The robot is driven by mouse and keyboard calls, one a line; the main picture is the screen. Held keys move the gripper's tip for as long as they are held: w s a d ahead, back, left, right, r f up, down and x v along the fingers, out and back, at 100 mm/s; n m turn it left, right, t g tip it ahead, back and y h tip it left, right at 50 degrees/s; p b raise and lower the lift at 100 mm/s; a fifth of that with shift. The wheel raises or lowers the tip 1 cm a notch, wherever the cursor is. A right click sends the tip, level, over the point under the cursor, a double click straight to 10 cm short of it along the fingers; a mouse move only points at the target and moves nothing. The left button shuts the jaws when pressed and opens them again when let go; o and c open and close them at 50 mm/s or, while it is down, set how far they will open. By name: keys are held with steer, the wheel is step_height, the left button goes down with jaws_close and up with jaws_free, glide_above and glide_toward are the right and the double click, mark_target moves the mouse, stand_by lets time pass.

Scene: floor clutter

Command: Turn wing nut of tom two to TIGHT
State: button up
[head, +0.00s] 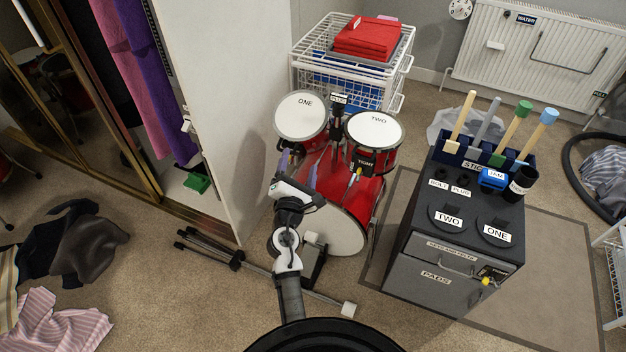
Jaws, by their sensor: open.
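Tom one (300,115) stands left of tom two. A white wire basket unit (350,60) is behind. A black stand (240,260) and clothes (75,250) lie on the carpet at left.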

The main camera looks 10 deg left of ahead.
steer(key=a+r+m+t+y, duration=0.1)
steer(key=a+r+y, duration=0.1)
steer(key=a+r, duration=0.3)
step_height(320, 180, up, 2)
steer(key=shift+a+r+m+y, duration=0.1)
steer(key=shift+a+m+y, duration=0.2)
steer(key=shift+y, duration=0.1)
steer(key=shift+s, duration=0.1)
